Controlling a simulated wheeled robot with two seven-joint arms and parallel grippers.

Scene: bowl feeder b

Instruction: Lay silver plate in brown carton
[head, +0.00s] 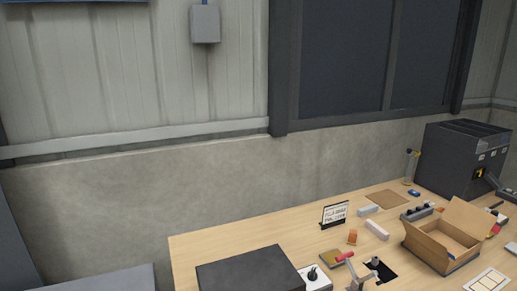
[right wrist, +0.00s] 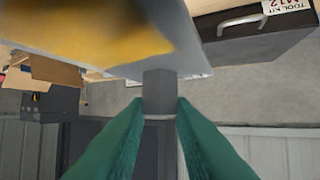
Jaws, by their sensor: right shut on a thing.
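The brown carton (head: 424,249) stands open on the right side of the table in the head view, its flaps raised. Part of it also shows at the left of the right wrist view (right wrist: 52,70). My right gripper (right wrist: 164,104), with green fingers, is shut on a grey piece (right wrist: 160,88), which I take for the silver plate. A large grey surface with a blurred yellow patch lies across the top of that view; I cannot tell if it belongs to the held piece. I cannot make out my right gripper in the head view. My left gripper is in neither view.
A dark machine (head: 462,158) stands behind the carton. A black box (head: 245,270) sits at the table's front left. Small parts and a sign (head: 334,213) lie between them. The table's back left is clear.

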